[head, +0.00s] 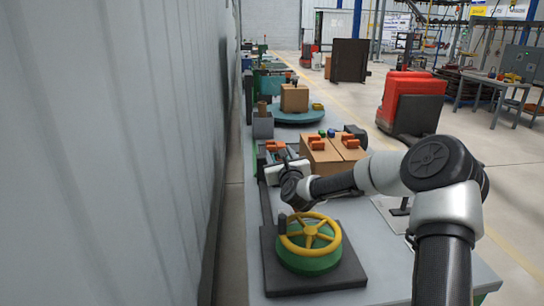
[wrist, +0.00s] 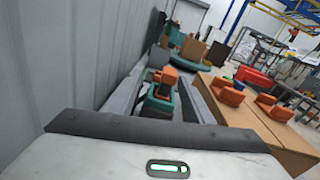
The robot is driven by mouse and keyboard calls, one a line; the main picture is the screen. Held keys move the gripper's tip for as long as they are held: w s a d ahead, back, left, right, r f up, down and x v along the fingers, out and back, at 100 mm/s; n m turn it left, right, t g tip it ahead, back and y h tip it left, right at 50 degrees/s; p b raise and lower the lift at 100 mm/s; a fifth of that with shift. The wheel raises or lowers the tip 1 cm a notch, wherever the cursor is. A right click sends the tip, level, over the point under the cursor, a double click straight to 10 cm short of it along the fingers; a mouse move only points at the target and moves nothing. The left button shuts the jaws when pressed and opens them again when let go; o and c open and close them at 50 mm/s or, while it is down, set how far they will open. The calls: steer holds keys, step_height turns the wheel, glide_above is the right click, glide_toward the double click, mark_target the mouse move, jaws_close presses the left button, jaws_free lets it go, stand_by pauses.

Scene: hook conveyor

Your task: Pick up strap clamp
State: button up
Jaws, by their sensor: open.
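Several orange clamp-like pieces are in view; I cannot tell which one is the strap clamp. One orange piece (head: 275,146) is just beyond my gripper, and in the wrist view an orange piece (wrist: 165,76) sits on a teal and dark device (wrist: 158,100). Two more orange pieces (head: 317,143) lie on the cardboard boxes to the right; they also show in the wrist view (wrist: 229,92). My gripper (head: 286,170) is open over the bench, apart from the orange pieces. Its body fills the bottom of the wrist view, and its fingertips are not clearly seen.
Cardboard boxes (head: 322,166) stand right of my gripper. A yellow handwheel on a green base (head: 310,255) stands on a dark plate nearer me. A corrugated wall (head: 130,150) runs along the left. A round teal table (head: 298,116) with a box is farther back.

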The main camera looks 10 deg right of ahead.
mark_target(282, 146)
steer(key=d+m, duration=0.1)
steer(key=w+d+m+h, duration=0.1)
steer(key=shift+w+f+m, duration=0.3)
steer(key=w, duration=0.5)
steer(key=shift+w, duration=0.15)
steer(key=shift+w+a, duration=0.1)
steer(key=shift+w, duration=2.95)
steer(key=shift+r, duration=0.1)
jaws_close()
